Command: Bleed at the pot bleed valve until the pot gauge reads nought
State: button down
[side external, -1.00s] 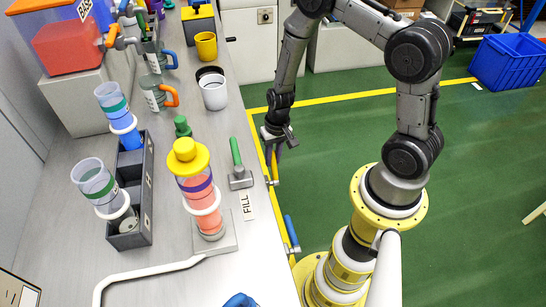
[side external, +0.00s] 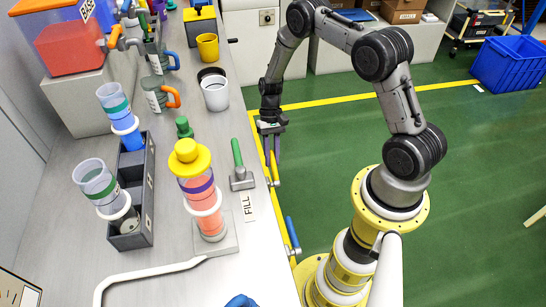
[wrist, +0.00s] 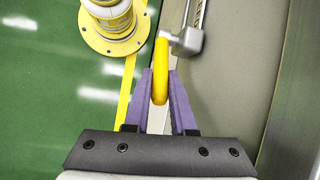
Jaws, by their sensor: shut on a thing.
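My gripper (side external: 272,160) points down at the bench's front edge. In the wrist view its purple fingers (wrist: 160,95) are shut on a yellow lever handle (wrist: 161,60), one finger on each side. The lever's far end reaches past the fingertips. I cannot read a label that shows whether this lever is the pot bleed valve. A clear cylinder with a yellow cap (side external: 189,157) and pink-red contents stands upright on the bench, left of the gripper. No gauge dial can be made out in either view.
A blue-handled lever (side external: 291,234) sits farther along the front edge. A green-handled grey tool (side external: 240,172) lies near a FILL label (side external: 248,206). A dark rack (side external: 131,190) holds two clear cups. The green floor (side external: 330,150) is open on the right.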

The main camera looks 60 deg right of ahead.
jog(key=shift+w+d+f+g+y, duration=0.2)
jog(key=shift+f+g+y, duration=0.55)
jog(key=shift+f+y, duration=0.1)
jog(key=shift+w+d+f+g+y, duration=0.15)
jog(key=shift+d+f+g+y, duration=0.05)
jog(key=shift+f+g+y, duration=0.6)
jog(key=shift+w+d+f+g+y, duration=0.2)
jog(key=shift+f+g+y, duration=0.55)
jog(key=shift+f+y, duration=0.1)
jog(key=c, duration=0.8)
grip_release()
jog(key=shift+o, duration=0.2)
jog(key=w+d+r, duration=0.2)
jog(key=d+r, duration=0.1)
jog(key=r, duration=0.6)
jog(key=shift+w+d, duration=0.25)
jog(key=shift+w, duration=0.15)
